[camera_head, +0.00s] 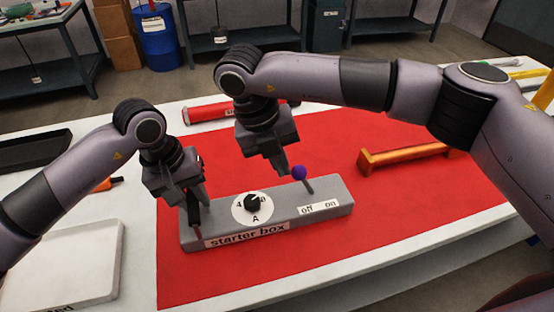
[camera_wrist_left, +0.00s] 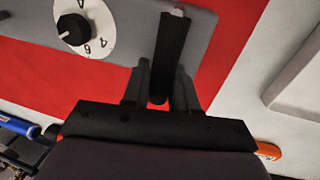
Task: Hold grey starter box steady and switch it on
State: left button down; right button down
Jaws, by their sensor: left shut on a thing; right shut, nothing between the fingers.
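The grey starter box (camera_head: 285,215) lies on a red mat, with its name label on the front. Its dial (camera_head: 253,203) has a black knob; the dial also shows in the left wrist view (camera_wrist_left: 75,30). A lever with a purple knob (camera_head: 299,172) rises near the "off" and "on" labels and leans left, toward "off". My left gripper (camera_head: 198,202) is shut on the black handle (camera_head: 194,210) at the box's left end; the handle also shows between the fingers in the left wrist view (camera_wrist_left: 168,55). My right gripper (camera_head: 283,169) is shut and empty, just left of the purple knob.
An orange bar-shaped handle (camera_head: 405,156) lies right of the box on the red mat (camera_head: 400,200). A red tube (camera_head: 208,111) lies behind. A pale tray (camera_head: 65,262) and a black tray (camera_head: 33,150) stand at the left. The mat in front of the box is clear.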

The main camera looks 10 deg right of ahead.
jog(key=shift+d, duration=0.1)
jog(key=shift+d+y, duration=0.25)
jog(key=shift+y, duration=0.45)
jog(key=shift+d+r+y, duration=0.25)
jog(key=shift+y, duration=0.15)
jog(key=shift+w+d+r+y, duration=0.1)
jog(key=shift+d+r+y, duration=0.1)
jog(key=shift+d+y, duration=0.35)
jog(key=shift+w+d+r+y, duration=0.1)
jog(key=shift+d+r+y, duration=0.1)
jog(key=shift+d+y, duration=0.3)
jog(key=d+y, duration=0.4)
jog(key=d, duration=0.2)
jog(key=shift+w+r+g+y, duration=0.15)
jog(key=shift+r+g+y, duration=0.05)
jog(key=shift+g+y, duration=0.2)
jog(key=shift+r, duration=0.1)
